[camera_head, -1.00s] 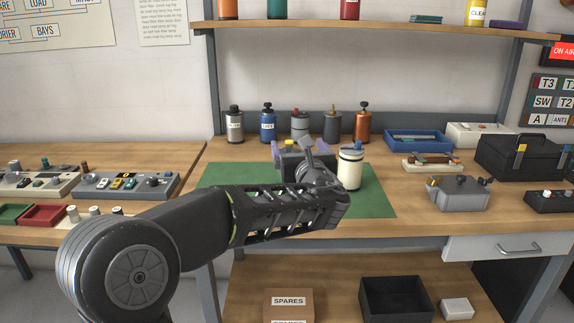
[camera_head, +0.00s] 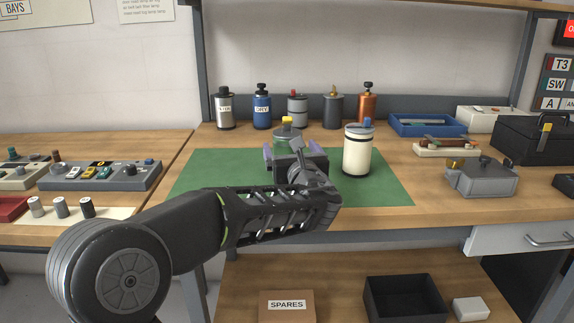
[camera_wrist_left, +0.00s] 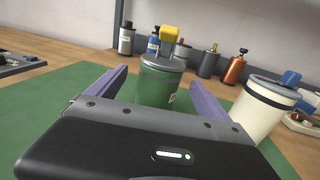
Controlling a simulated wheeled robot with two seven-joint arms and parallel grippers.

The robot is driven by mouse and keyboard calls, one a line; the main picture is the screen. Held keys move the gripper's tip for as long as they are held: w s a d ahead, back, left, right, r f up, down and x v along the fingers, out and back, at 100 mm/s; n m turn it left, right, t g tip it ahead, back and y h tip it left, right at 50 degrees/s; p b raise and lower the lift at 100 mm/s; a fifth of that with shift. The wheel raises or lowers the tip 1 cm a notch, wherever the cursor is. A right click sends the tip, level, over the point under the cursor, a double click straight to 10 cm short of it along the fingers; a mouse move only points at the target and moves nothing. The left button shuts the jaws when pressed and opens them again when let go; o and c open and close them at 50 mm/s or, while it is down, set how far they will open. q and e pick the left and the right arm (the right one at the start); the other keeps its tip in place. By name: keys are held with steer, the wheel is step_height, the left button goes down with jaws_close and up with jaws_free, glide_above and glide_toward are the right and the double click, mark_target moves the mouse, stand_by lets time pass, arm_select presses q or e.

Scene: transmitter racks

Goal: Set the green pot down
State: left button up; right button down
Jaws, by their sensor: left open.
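The green pot (camera_wrist_left: 158,84) stands upright on the green mat (camera_head: 385,190), with a grey lid and a yellow knob on top. In the head view the green pot (camera_head: 286,133) is mostly hidden behind my left gripper; its lid and yellow knob show above. My left gripper (camera_head: 296,155) is open, with its purple fingers on either side of the pot. In the left wrist view the left gripper (camera_wrist_left: 158,92) shows gaps between both fingers and the pot. My right gripper is not in view.
A cream canister (camera_head: 357,151) with a blue knob stands on the mat close right of the gripper. Several canisters (camera_head: 298,109) line the back of the bench. A blue tray (camera_head: 428,125) and a grey box (camera_head: 480,180) lie to the right. The mat's left part is clear.

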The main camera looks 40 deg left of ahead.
arm_select(q)
steer(key=shift+f, duration=0.1)
steer(key=shift+x, duration=1.3)
steer(key=shift+x, duration=2.6)
steer(key=c, duration=1.9)
jaws_close()
